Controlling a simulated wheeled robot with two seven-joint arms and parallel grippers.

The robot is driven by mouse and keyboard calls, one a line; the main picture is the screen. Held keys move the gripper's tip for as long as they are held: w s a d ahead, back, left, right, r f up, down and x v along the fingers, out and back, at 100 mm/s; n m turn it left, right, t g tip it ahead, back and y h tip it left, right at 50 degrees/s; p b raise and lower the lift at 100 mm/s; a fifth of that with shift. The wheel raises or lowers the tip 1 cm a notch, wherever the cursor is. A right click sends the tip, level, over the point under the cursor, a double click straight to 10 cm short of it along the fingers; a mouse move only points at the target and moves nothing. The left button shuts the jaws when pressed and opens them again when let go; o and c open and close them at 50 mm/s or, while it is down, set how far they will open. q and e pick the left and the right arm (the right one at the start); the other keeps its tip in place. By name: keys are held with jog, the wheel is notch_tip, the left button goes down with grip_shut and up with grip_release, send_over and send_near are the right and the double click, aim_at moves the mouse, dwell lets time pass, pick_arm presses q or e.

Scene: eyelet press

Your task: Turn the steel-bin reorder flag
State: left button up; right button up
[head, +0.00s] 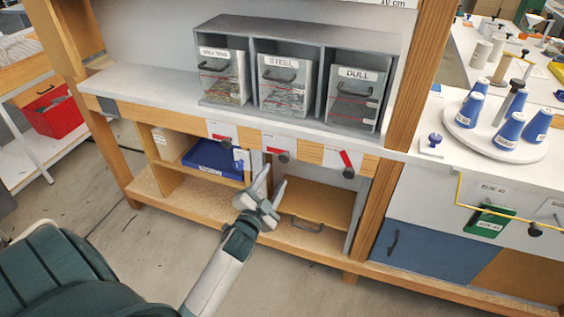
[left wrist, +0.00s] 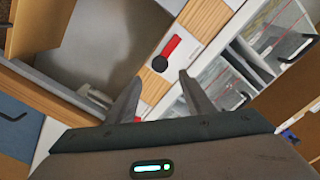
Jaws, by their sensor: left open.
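The bin labelled STEEL (head: 283,83) stands in the middle of a grey rack. Below it, on the wooden rail, the middle reorder flag (head: 277,153) is a red bar with a black knob at its right end, lying roughly along the rail. The left wrist view shows a red flag (left wrist: 172,47) and knob beyond the fingertips, apparently this one. My left gripper (head: 272,182) is open and empty, in front of and below the rail. Its fingers (left wrist: 140,88) are apart and do not appear to touch the flag. My right gripper is not in view.
Similar flags are on the rail to the left (head: 221,136) and right (head: 347,164); the right one is tilted. A blue tray (head: 210,160) and a wooden drawer (head: 318,208) sit below. Blue cones stand on a round white tray (head: 463,137) at right.

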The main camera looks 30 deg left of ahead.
aim_at(284, 159)
pick_arm(q)
jog(key=x, duration=0.8)
jog(key=shift+w, duration=0.15)
grip_shut()
